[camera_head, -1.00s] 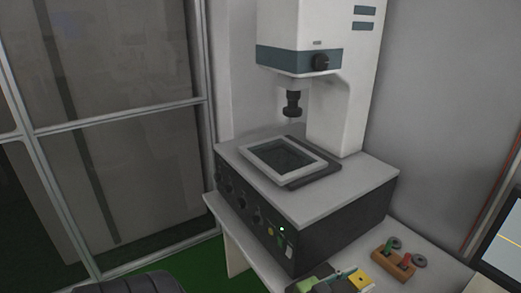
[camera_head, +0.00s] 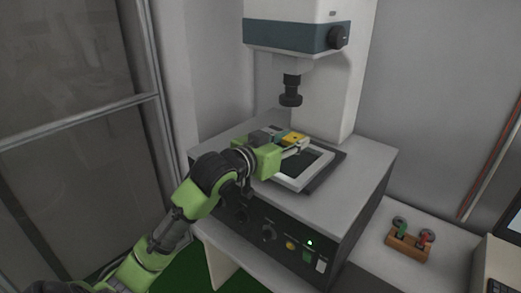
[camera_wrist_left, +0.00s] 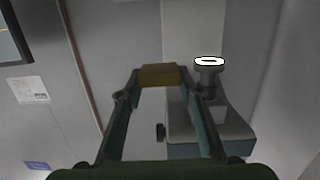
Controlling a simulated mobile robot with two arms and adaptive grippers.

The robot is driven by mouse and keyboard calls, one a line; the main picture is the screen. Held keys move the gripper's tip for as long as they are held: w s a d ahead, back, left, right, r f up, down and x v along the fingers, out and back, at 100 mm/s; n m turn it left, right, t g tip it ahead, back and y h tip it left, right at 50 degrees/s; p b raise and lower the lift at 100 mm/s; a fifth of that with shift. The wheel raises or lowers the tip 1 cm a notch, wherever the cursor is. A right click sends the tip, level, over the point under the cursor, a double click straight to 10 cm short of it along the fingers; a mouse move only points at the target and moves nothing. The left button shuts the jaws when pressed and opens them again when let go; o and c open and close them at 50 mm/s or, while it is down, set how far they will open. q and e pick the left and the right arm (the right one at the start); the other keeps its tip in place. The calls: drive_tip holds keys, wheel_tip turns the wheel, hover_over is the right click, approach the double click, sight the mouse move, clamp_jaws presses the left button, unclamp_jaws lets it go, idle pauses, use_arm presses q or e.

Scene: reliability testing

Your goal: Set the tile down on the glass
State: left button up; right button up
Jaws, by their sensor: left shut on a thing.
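The yellow tile (camera_head: 292,138) is held at the fingertips of my left gripper (camera_head: 291,142), which is shut on it. The tile also shows between the two fingers in the left wrist view (camera_wrist_left: 158,76). The glass (camera_head: 306,166) is the dark pane in a pale frame on top of the machine. In the head view the tile appears over the far side of that frame, and my gripper partly covers the frame's left part. I cannot tell whether tile and glass touch. My right gripper is not in view.
The machine's column rises behind the glass, with a dark lens (camera_head: 290,93) hanging above the stage; it also shows in the left wrist view (camera_wrist_left: 208,68). A wooden holder (camera_head: 407,245) with a green and a red piece sits on the table at lower right. The stage's right side (camera_head: 360,175) is clear.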

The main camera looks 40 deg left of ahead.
use_arm(q)
drive_tip(key=w+a+f+p, duration=0.1)
drive_tip(key=w+a+f, duration=0.1)
drive_tip(key=a, duration=0.1)
drive_tip(key=w+a+f+p, duration=0.1)
drive_tip(key=w+a+f, duration=0.1)
drive_tip(key=a+f, duration=0.1)
drive_tip(key=w+a+f+p, duration=0.1)
drive_tip(key=w+a+f, duration=0.2)
drive_tip(key=a, duration=0.1)
drive_tip(key=shift+a, duration=0.2)
drive_tip(key=shift+w+a+f, duration=0.2)
drive_tip(key=shift+w+f, duration=0.05)
drive_tip(key=shift+f, duration=0.15)
drive_tip(key=f+p, duration=0.1)
drive_tip(key=f, duration=0.2)
drive_tip(key=shift+w+a+p, duration=0.1)
drive_tip(key=shift+a+p, duration=0.2)
drive_tip(key=shift+p, duration=0.05)
drive_tip(key=shift+f, duration=0.3)
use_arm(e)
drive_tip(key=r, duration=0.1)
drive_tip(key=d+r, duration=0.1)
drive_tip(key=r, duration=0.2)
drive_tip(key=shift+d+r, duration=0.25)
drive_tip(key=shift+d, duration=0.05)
